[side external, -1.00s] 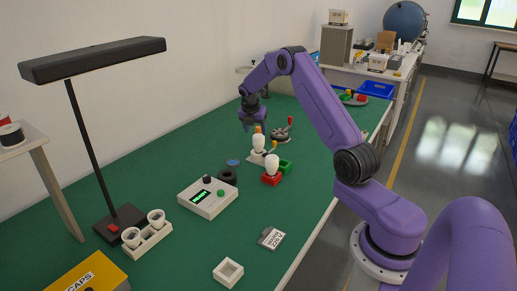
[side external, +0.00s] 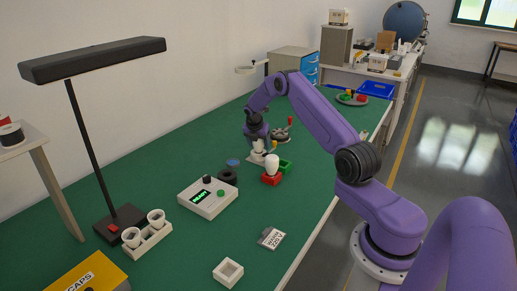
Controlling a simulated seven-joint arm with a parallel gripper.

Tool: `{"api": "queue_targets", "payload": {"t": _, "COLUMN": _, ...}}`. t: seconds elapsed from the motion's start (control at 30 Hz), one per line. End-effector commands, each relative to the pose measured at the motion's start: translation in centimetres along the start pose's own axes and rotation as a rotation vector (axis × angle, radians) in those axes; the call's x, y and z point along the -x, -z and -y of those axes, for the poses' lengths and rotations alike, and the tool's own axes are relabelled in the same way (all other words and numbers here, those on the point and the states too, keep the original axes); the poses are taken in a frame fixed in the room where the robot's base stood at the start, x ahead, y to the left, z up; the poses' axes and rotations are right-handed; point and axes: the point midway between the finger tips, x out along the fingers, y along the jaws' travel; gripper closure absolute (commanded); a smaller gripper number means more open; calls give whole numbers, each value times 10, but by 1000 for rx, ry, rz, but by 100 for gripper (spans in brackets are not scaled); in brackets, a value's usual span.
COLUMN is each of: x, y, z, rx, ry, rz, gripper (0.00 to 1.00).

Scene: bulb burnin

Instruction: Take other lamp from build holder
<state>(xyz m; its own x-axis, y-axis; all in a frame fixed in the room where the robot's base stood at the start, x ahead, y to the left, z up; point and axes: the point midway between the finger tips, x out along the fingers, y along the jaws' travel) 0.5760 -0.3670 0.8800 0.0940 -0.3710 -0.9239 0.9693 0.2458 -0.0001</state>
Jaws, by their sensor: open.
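A white lamp (side external: 258,146) stands upright in a pale holder (side external: 253,160) near the middle of the green bench. My gripper (side external: 257,139) is open, pointing down right at this lamp, and it hides the lamp's upper part. I cannot tell whether the fingers touch it.
A green block (side external: 286,166) adjoins the red one. A dark ring (side external: 227,176) and a tester box (side external: 208,197) with a lit display lie to the left. A dark round fixture with a red-tipped lever (side external: 290,121) stands behind.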

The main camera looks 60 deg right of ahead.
Motion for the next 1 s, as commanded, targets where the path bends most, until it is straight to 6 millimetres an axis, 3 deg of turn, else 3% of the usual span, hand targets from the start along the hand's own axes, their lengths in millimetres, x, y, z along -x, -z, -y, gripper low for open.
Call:
{"api": "queue_targets", "payload": {"t": 0.13, "x": 0, "y": 0, "z": 0, "rx": 0, "ry": 0, "rz": 0, "gripper": 33}}
{"api": "queue_targets", "payload": {"t": 0.17, "x": 0, "y": 0, "z": 0, "rx": 0, "ry": 0, "rz": 0, "gripper": 39}}
{"api": "queue_targets", "payload": {"t": 0.27, "x": 0, "y": 0, "z": 0, "rx": 0, "ry": 0, "rz": 0, "gripper": 71}}
{"api": "queue_targets", "payload": {"t": 0.73, "x": 5, "y": -2, "z": 0, "rx": -1, "ry": -1, "rz": 1, "gripper": 72}}
{"api": "queue_targets", "payload": {"t": 1.0, "x": 33, "y": -13, "z": 0, "rx": -1, "ry": -2, "rz": 2, "gripper": 72}}
